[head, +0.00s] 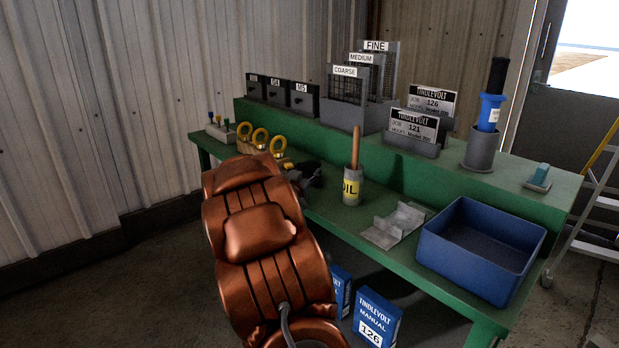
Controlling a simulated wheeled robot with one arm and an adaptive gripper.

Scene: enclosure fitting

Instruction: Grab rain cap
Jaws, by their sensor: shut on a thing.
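My gripper (305,178) is a dark shape over the green workbench, left of the oil can, partly hidden behind my copper-coloured arm. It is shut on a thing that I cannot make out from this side. I cannot clearly identify a rain cap in the head view. A grey folded metal piece (394,226) lies on the bench between the oil can and the blue bin, apart from my gripper.
The oil can (352,188), with a wooden handle sticking up, stands just right of my gripper. Yellow rings (259,138) stand behind my arm. An open blue bin (480,250) sits at the front right. A raised green shelf (450,158) with racks runs along the back.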

